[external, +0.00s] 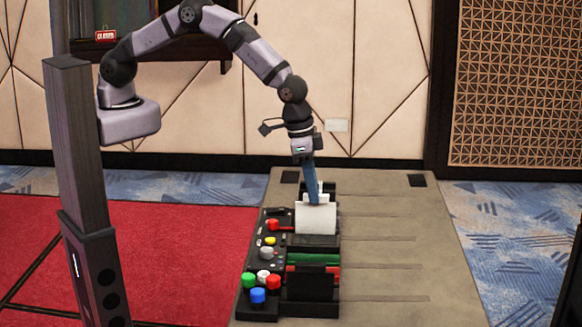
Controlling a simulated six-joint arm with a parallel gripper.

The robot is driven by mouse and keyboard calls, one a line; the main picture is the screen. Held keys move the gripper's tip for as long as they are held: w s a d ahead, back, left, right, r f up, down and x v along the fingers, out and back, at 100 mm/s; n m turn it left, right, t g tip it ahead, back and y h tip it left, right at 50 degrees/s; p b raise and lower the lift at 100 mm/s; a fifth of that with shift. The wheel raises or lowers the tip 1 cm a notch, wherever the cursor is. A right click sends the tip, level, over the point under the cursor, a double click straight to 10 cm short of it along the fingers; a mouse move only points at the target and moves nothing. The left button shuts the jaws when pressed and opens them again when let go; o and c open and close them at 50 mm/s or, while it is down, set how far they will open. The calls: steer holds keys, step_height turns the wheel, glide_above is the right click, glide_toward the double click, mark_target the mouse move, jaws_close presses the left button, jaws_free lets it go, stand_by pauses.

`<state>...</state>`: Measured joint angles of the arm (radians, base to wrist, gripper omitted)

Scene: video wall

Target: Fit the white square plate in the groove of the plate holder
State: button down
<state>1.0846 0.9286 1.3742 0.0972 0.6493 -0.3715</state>
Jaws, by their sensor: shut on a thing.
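The white square plate (315,216) stands upright at the far part of the row of black holders on the table. My gripper (312,192) points down from above and is shut on the plate's top edge. The plate is over or at a black holder (313,242); its lower edge is close to it, and I cannot tell whether it sits in a groove. The fingers are blue and partly hide the part of the holder row behind the plate.
The grey-brown table (385,225) has several long slots to the right and free room there. Left of the holders is a black panel with coloured buttons, including green (249,280), blue (258,295) and yellow (270,241). Nearer holders carry green (313,259) and red (332,273) pieces.

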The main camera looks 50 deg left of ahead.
steer(key=shift+f, duration=0.1)
steer(key=c, duration=1.8)
jaws_free()
steer(key=shift+o, duration=0.2)
steer(key=shift+r+p, duration=0.55)
steer(key=shift+r, duration=0.3)
step_height(320, 180, up, 11)
steer(key=s+a+b, duration=0.1)
steer(key=b, duration=0.3)
steer(key=shift+s+a+r, duration=0.15)
steer(key=shift+s+a, duration=0.2)
steer(key=shift+s, duration=0.05)
